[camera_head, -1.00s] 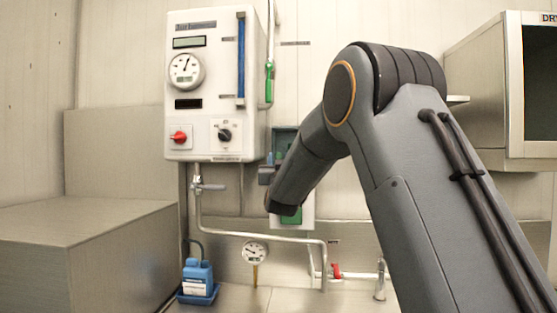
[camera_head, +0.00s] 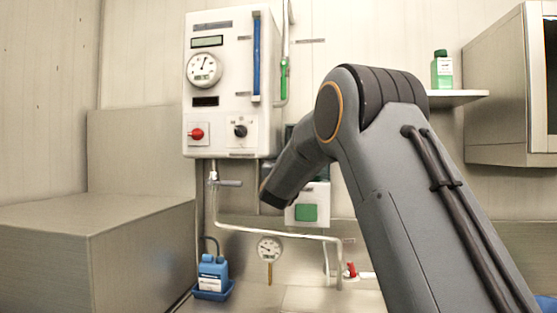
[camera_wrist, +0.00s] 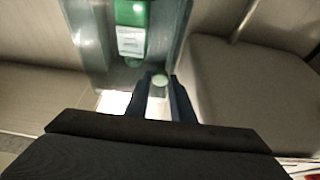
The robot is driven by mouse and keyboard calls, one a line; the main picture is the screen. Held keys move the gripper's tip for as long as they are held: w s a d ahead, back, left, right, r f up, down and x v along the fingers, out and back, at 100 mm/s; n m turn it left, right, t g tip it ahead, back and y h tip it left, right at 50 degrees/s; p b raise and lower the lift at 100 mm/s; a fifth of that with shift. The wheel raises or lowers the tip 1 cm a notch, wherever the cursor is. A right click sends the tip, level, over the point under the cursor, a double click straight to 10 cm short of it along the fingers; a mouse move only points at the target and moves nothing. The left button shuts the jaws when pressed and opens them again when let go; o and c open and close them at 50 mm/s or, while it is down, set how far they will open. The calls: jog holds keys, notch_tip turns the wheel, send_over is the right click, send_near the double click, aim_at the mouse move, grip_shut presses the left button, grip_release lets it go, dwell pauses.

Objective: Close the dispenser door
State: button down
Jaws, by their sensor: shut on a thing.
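The dispenser is on the wall, mostly hidden behind my arm in the head view; a strip of its dark green housing (camera_head: 291,133) shows. Below it is a white panel with a green square (camera_head: 306,212), probably its door, though I cannot tell how far it stands open. In the wrist view, the grey-green housing (camera_wrist: 92,45) holds a green bottle (camera_wrist: 131,28) with a white label. My gripper (camera_wrist: 160,80) is just below the bottle, its dark fingers shut on a small pale green round knob (camera_wrist: 159,81). The head view hides the gripper behind my forearm.
A white control box (camera_head: 228,85) with a gauge hangs left of my arm. A pipe (camera_head: 275,233) runs below it. A blue canister (camera_head: 212,271) stands at lower left. A green bottle (camera_head: 442,70) stands on a shelf (camera_head: 458,97) by a metal cabinet (camera_head: 500,95) at right.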

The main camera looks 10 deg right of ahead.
jog(key=shift+r, duration=0.1)
jog(key=c, duration=1.6)
grip_release()
jog(key=shift+w, duration=0.15)
jog(key=shift+o, duration=0.2)
jog(key=shift+a, duration=0.1)
jog(key=b+v, duration=0.3)
jog(key=v, duration=0.4)
jog(key=shift+s, duration=0.35)
jog(key=shift+a, duration=0.15)
